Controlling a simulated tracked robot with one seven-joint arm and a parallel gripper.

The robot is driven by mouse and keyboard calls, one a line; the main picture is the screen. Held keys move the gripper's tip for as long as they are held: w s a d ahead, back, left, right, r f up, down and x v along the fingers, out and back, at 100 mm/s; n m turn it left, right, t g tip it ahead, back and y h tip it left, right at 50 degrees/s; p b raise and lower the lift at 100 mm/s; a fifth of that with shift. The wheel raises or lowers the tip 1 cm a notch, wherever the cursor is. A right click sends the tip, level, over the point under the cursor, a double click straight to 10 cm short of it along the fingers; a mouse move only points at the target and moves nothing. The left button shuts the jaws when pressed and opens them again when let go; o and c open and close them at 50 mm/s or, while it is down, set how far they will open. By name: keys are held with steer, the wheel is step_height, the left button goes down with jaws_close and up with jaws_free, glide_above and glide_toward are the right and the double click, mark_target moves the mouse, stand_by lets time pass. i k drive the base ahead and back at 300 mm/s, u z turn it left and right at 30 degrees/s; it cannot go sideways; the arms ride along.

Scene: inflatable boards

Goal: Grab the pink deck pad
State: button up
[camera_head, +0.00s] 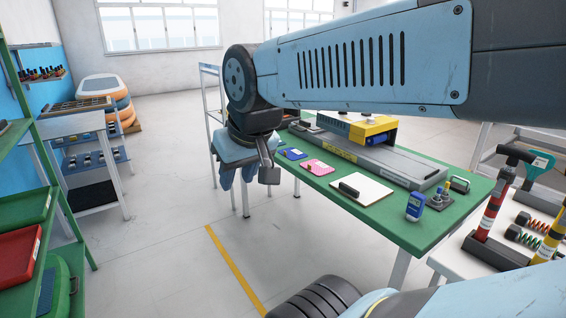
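The pink deck pad (317,168) lies flat on the green table (420,225) near its left front edge, with a small dark item on its top edge. A blue pad (292,154) lies just behind and left of it. A white pad (362,189) with a black handle-like piece lies to its right. My gripper (247,182) hangs down at the left of the table, apart from the pink pad. Its fingers look spread, with a gap between the bluish finger at left and the grey part at right.
A long grey machine (375,160) with a yellow-and-blue block runs along the table's back. A blue device (415,206) stands near the front right. A white table (510,240) with pumps and springs is at right. Green shelves (30,215) stand left. The middle floor is clear.

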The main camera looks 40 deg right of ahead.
mark_target(318, 169)
steer(key=u, duration=0.05)
steer(key=i, duration=1.45)
steer(key=z, duration=1.8)
steer(key=i, duration=0.5)
steer(key=u, duration=0.05)
steer(key=k, duration=0.45)
steer(key=z, duration=0.15)
